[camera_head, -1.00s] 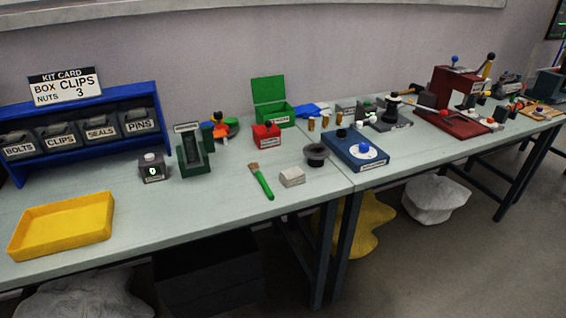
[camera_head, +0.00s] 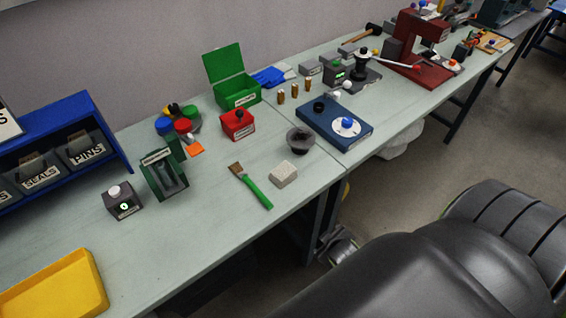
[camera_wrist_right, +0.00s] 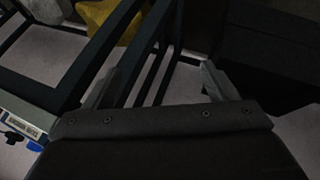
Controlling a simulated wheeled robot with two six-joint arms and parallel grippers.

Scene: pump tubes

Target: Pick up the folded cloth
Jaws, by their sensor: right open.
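A small pale, speckled folded block (camera_head: 283,174), which looks like the folded cloth, lies on the bench near its front edge, right of a green-handled brush (camera_head: 251,186). A flat blue piece (camera_head: 268,77) lies farther back beside the green box; I cannot tell its material. My right arm fills the lower right of the head view, with its gripper (camera_head: 340,248) low, in front of the bench edge and apart from the cloth. In the right wrist view the gripper (camera_wrist_right: 160,85) is open and empty, with bench legs beyond it. My left gripper is not in view.
A dark round cup (camera_head: 300,141) and a blue box with a white disc (camera_head: 335,124) stand close behind the pale block. A red box (camera_head: 237,124), an open green box (camera_head: 236,92) and a yellow tray (camera_head: 60,290) are also on the bench.

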